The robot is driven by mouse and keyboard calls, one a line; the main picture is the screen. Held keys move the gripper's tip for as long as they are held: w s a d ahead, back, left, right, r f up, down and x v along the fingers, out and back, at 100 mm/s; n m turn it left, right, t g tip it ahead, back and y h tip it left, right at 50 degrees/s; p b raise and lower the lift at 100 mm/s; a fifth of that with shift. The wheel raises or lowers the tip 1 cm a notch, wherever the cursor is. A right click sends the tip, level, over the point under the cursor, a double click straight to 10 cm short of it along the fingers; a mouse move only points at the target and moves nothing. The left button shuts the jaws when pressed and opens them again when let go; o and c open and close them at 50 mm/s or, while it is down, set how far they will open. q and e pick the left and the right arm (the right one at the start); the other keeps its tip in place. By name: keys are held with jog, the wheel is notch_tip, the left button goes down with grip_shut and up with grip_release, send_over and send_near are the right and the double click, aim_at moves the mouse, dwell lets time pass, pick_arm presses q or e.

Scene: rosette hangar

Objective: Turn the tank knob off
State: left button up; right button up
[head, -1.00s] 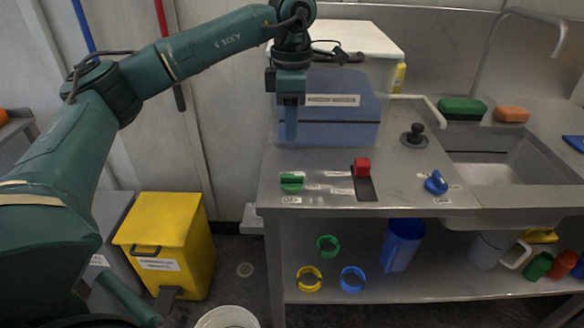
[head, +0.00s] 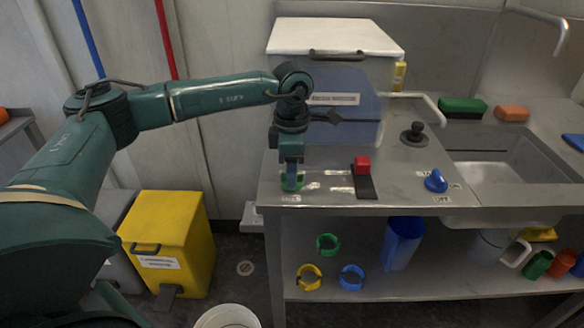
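A green knob (head: 291,186) sits at the left front of the steel counter, with a small label below it. My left gripper (head: 291,177) points straight down at this knob and covers most of it; I cannot tell whether its fingers touch the knob or how far apart they are. A blue knob (head: 436,181) sits further right near the sink, with small labels around it. A translucent blue tank (head: 345,112) with a white lid (head: 335,37) stands behind the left gripper. My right gripper is out of view.
A red-handled lever (head: 362,166) in a dark slot and a black knob (head: 414,133) stand on the counter (head: 400,190). The sink (head: 495,165) is at the right. A yellow bin (head: 172,240) stands left. The shelf below holds cups and rings.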

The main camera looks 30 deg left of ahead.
pick_arm(q)
jog(key=shift+c, duration=0.5)
grip_shut()
jog(key=shift+m, duration=0.3)
jog(key=m, duration=0.3)
jog(key=shift+m+b, duration=0.3)
jog(key=m, duration=0.4)
jog(key=shift+m+b, duration=0.3)
jog(key=m, duration=0.4)
jog(key=shift+b, duration=0.3)
jog(key=m, duration=0.5)
jog(key=shift+b, duration=0.3)
jog(key=shift+r+m, duration=0.1)
jog(key=shift+m, duration=0.2)
